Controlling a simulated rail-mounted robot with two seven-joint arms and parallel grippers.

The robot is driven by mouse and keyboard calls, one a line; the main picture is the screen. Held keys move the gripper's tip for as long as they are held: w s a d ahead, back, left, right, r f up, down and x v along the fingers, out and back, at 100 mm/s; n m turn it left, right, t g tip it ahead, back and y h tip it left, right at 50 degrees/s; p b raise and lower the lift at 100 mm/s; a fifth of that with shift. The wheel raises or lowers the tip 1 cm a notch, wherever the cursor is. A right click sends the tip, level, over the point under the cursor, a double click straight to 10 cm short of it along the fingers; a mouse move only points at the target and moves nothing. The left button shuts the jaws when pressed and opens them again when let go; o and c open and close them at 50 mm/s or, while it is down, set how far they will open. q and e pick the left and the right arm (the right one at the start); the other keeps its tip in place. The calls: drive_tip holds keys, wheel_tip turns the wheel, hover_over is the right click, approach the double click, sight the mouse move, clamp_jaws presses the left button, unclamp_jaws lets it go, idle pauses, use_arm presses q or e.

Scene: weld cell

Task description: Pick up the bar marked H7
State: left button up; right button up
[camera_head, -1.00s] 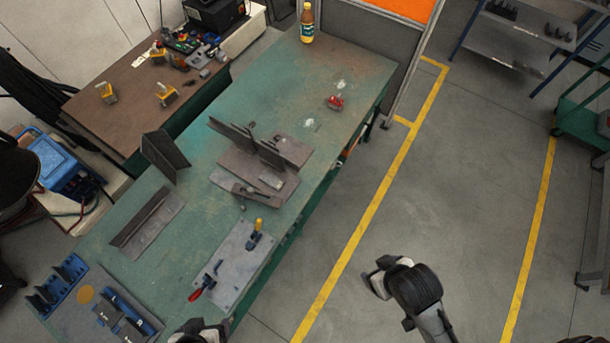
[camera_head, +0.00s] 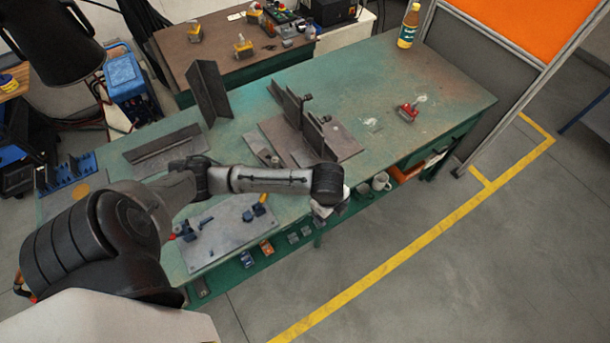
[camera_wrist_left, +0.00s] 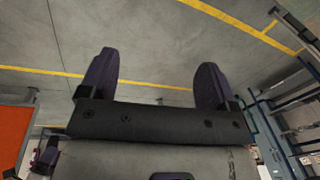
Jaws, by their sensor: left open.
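I cannot make out a bar marked H7; no H7 lettering is legible in either view. My left arm reaches in from the left in the head view, across the front of the green workbench (camera_head: 440,80). My left gripper (camera_head: 326,209) is beyond the bench's front edge there, partly hidden by my wrist. In the left wrist view the left gripper (camera_wrist_left: 155,72) has two dark fingers wide apart with nothing between them, and grey floor beyond. My right gripper is not in view.
A steel fixture with upright plates (camera_head: 300,115) stands mid-bench. A grey plate with toggle clamps (camera_head: 222,235) is near the front, partly behind my arm. A red clamp (camera_head: 407,112) and a bottle (camera_head: 409,25) are farther right. A lower shelf holds a mug (camera_head: 381,181) and small items.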

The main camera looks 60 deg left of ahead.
use_arm(q)
drive_tip(key=w+a+f+m+g+y+b, duration=0.1)
drive_tip(key=w+a+f+b, duration=0.1)
drive_tip(key=w+a+b, duration=0.3)
drive_tip(key=w+a+f+m+y+b, duration=0.1)
drive_tip(key=w+a+f+b, duration=0.15)
drive_tip(key=a, duration=0.45)
drive_tip(key=b, duration=0.7)
approach(304, 161)
drive_tip(key=f+b, duration=0.1)
drive_tip(key=w+f+b, duration=0.1)
drive_tip(key=f, duration=0.1)
drive_tip(key=shift+g, duration=0.4)
drive_tip(key=shift+a+f+b, duration=0.15)
drive_tip(key=shift+f+b, duration=0.15)
drive_tip(key=shift+f, duration=0.1)
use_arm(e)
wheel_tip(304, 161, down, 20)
use_arm(q)
drive_tip(key=f, duration=0.1)
drive_tip(key=f+b, duration=0.1)
drive_tip(key=a+f+b, duration=0.1)
drive_tip(key=f, duration=0.1)
drive_tip(key=shift+s+f, duration=0.1)
drive_tip(key=shift+s, duration=0.15)
drive_tip(key=shift+f, duration=0.4)
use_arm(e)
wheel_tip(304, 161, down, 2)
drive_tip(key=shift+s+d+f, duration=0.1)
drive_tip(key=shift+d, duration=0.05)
